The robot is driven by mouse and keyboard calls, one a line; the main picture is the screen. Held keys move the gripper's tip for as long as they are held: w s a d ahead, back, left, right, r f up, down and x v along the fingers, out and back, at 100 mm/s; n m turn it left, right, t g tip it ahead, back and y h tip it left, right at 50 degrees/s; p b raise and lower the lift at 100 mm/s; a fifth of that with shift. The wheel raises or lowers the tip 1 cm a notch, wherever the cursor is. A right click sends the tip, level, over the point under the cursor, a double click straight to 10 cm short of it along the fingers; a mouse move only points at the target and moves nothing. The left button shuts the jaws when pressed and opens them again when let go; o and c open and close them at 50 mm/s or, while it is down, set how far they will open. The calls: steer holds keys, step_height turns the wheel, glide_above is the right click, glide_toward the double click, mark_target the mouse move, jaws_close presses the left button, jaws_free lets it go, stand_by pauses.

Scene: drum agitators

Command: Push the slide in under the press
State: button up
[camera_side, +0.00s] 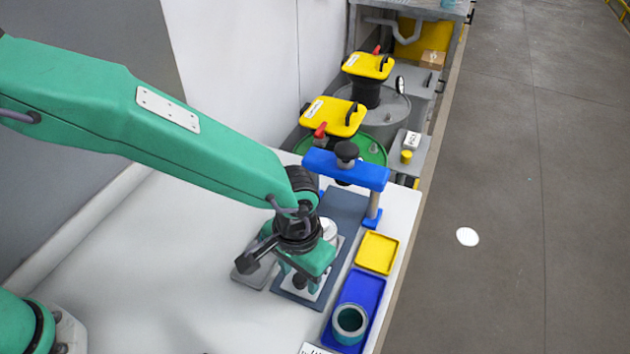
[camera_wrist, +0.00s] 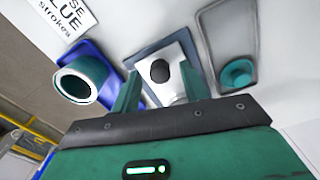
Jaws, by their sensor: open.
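The blue press (camera_side: 345,170) bridges the far end of a dark blue-grey base (camera_side: 345,208) in the side view, with a black knob (camera_side: 347,150) on top. The slide looks to be the pale plate (camera_side: 316,294) at the near end of that base, out from under the press. In the wrist view the pale plate (camera_wrist: 160,50) bears a dark round knob (camera_wrist: 160,71) and a silvery round part behind a finger. My gripper (camera_side: 300,283) is low over the plate. In the wrist view its fingers (camera_wrist: 160,92) are apart, either side of the knob; contact cannot be told.
A blue tray (camera_side: 371,287) with a teal cup (camera_side: 350,318) and a yellow tray (camera_side: 377,252) lie right of the base. A grey tray (camera_side: 244,271) lies left. Yellow-lidded drums (camera_side: 335,115) stand beyond the press. The white table is clear at left.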

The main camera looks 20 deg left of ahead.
mark_target(326, 223)
jaws_close()
steer(key=shift+w, duration=5.85)
steer(key=shift+c, duration=1.4)
jaws_free()
steer(key=shift+o, duration=1.4)
steer(key=shift+s, duration=0.1)
steer(key=shift+r, duration=3.9)
